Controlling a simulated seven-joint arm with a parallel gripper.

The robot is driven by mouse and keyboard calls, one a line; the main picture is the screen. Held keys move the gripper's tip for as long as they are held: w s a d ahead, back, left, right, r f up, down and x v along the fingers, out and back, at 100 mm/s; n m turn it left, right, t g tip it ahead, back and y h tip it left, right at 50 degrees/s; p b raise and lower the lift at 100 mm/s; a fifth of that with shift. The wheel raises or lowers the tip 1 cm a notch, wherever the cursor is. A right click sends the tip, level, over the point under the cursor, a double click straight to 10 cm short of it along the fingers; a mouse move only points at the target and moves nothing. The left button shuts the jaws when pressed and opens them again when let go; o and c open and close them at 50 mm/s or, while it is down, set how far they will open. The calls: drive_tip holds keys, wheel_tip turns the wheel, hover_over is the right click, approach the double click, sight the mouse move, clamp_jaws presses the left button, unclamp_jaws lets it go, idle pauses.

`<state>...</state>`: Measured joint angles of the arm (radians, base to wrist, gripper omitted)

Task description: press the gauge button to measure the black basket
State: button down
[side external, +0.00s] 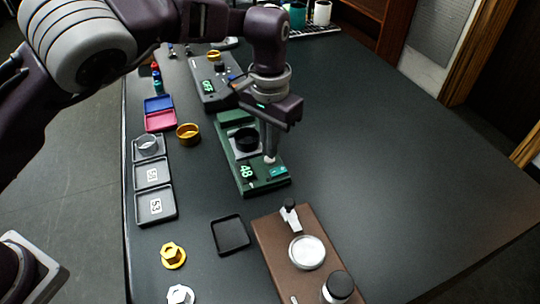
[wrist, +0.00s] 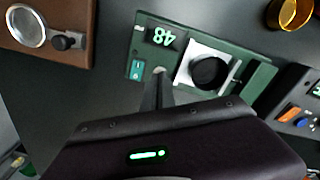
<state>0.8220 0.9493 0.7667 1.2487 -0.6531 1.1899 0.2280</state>
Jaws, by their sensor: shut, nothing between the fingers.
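The green gauge (side external: 240,172) stands in the middle of the table, with the black basket (side external: 246,139) on its pale square seat. Its display (side external: 246,171) is lit and reads 48. In the wrist view the basket (wrist: 210,72) and the display (wrist: 163,37) show too. A pale round button (wrist: 159,71) shows beside the teal label (wrist: 137,70). My gripper (side external: 270,158) is shut and empty, pointing down with its tips at the button end of the gauge. In the wrist view its fingertips (wrist: 158,78) overlap the button's edge; I cannot tell whether they touch it.
A brown brewer base (side external: 270,240) stands nearer the camera, with an empty black tray (side external: 230,235) beside it. Grey trays (side external: 153,174), one holding a grey basket, and a gold ring (side external: 188,133) lie left. A dark device (side external: 213,85) stands behind. The right of the table is clear.

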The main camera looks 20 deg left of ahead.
drive_tip(key=shift+f, duration=0.7)
drive_tip(key=shift+r, duration=2.2)
